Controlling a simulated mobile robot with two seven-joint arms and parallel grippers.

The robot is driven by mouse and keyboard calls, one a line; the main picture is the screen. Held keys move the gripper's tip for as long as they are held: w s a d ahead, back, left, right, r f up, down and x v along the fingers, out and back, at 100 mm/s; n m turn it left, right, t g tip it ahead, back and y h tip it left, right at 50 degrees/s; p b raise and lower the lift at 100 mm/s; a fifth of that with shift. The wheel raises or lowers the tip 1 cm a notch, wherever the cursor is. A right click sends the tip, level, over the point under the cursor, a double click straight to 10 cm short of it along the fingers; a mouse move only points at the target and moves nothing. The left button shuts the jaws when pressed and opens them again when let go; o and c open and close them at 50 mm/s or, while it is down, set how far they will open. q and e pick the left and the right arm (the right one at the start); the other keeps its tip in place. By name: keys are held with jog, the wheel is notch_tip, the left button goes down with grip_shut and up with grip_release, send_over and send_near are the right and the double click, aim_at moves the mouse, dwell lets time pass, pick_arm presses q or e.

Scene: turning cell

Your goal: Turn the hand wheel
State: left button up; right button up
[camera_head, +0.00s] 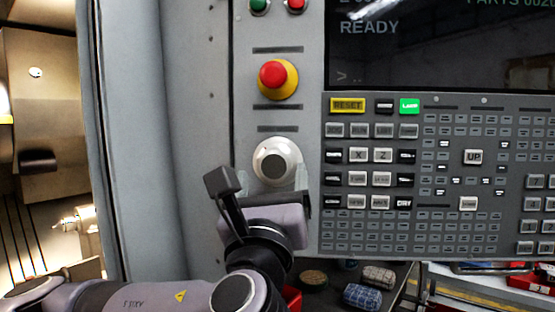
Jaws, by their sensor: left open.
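The hand wheel (278,160) is a pale round knob with a grey centre on the machine's control panel, below the red stop button. My left gripper (272,181) is just below and in front of it, with its fingers pointing up. The fingers are spread, one at the lower left and one at the lower right of the wheel. They hide part of its lower edge, and I cannot tell whether they touch it. My right gripper is not in view.
A red stop button (272,74) on a yellow base is above the wheel. A keypad (425,175) and a dark screen (440,45) are to the right. Below the panel, small rolled items (362,296) lie on a dark surface. The lit machine interior is at far left.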

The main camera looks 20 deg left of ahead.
aim_at(273, 166)
pick_arm(q)
jog(key=p+x, duration=0.1)
jog(key=x, duration=0.3)
jog(key=shift+r, duration=0.1)
jog(key=shift+w+a+r+p, duration=0.1)
jog(key=shift+w+p, duration=0.05)
jog(key=shift+w, duration=0.2)
jog(key=shift+w+a+r+p, duration=0.1)
jog(key=shift+w+p, duration=0.05)
jog(key=shift+w, duration=0.2)
jog(key=c, duration=0.7)
